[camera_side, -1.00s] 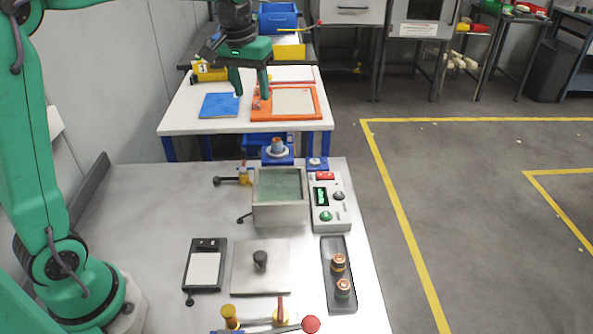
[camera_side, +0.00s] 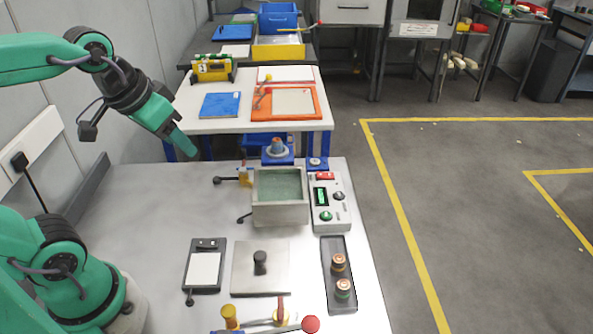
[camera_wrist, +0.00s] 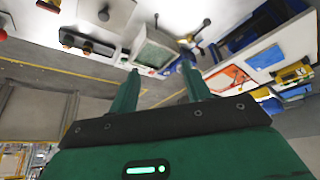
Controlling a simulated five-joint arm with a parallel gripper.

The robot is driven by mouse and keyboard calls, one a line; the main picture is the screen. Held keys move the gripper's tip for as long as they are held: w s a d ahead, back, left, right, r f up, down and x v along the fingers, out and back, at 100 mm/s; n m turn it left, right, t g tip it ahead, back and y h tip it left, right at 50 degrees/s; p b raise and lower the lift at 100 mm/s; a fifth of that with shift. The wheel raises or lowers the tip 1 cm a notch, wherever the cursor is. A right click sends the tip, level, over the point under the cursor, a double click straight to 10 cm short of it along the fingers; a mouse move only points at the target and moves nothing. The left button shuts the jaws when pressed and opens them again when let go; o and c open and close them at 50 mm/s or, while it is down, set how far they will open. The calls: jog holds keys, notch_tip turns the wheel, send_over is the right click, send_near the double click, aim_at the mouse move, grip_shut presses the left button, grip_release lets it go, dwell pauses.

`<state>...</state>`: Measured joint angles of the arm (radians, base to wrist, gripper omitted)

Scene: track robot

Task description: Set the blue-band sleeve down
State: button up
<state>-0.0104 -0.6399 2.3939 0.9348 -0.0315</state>
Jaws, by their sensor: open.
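My gripper (camera_side: 187,150) hangs tilted at the left, above the back edge of the metal bench, clear of everything. In the wrist view its two fingers (camera_wrist: 160,70) are apart with nothing between them. A small sleeve with a brown top and a bluish-grey body (camera_side: 277,146) stands upright on a blue-based holder (camera_side: 277,160) behind the grey box, right of my gripper; it looks like the blue-band sleeve, but the band is too small to be sure. Two more sleeves stand in a dark tray (camera_side: 331,300): one orange-banded (camera_side: 339,263), one green-banded (camera_side: 343,289).
The grey open box (camera_side: 280,214) and a control panel (camera_side: 328,200) stand mid-bench. A metal plate with a black knob (camera_side: 260,262) and a black-framed pad (camera_side: 205,268) lie nearer. Behind is a white table (camera_side: 190,124) with an orange tray (camera_side: 315,115). The bench's left is bare.

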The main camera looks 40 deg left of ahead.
jog(key=shift+s+d+f, duration=0.1)
jog(key=shift+s+f, duration=0.35)
jog(key=shift+s, duration=0.15)
jog(key=shift+s+d+f, duration=0.1)
jog(key=shift+s+f, duration=0.3)
jog(key=shift+s, duration=0.2)
